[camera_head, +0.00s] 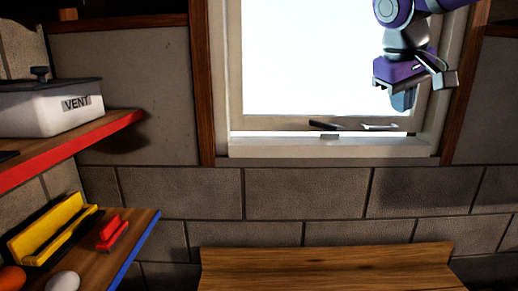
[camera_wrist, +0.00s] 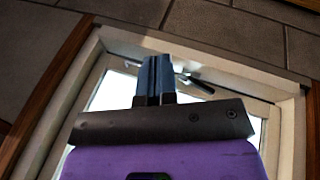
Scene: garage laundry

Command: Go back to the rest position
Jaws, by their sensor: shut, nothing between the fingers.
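My gripper (camera_head: 403,99) is at the upper right of the head view, raised in front of the bright window (camera_head: 310,60). Its purple wrist shows above the fingers. In the wrist view, the two blue-grey fingers of my gripper (camera_wrist: 156,75) are pressed together, with nothing between them. The window frame (camera_wrist: 285,85) and a dark window handle (camera_wrist: 198,84) show beyond the fingers. My gripper appears clear of the wall and the sill.
A white box marked VENT (camera_head: 45,108) stands on a red-edged shelf (camera_head: 75,146) at left. Below, a blue-edged shelf (camera_head: 118,250) holds a yellow holder (camera_head: 50,228), a red item (camera_head: 112,232) and a white round object (camera_head: 63,281). A wooden surface (camera_head: 330,268) lies below the window.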

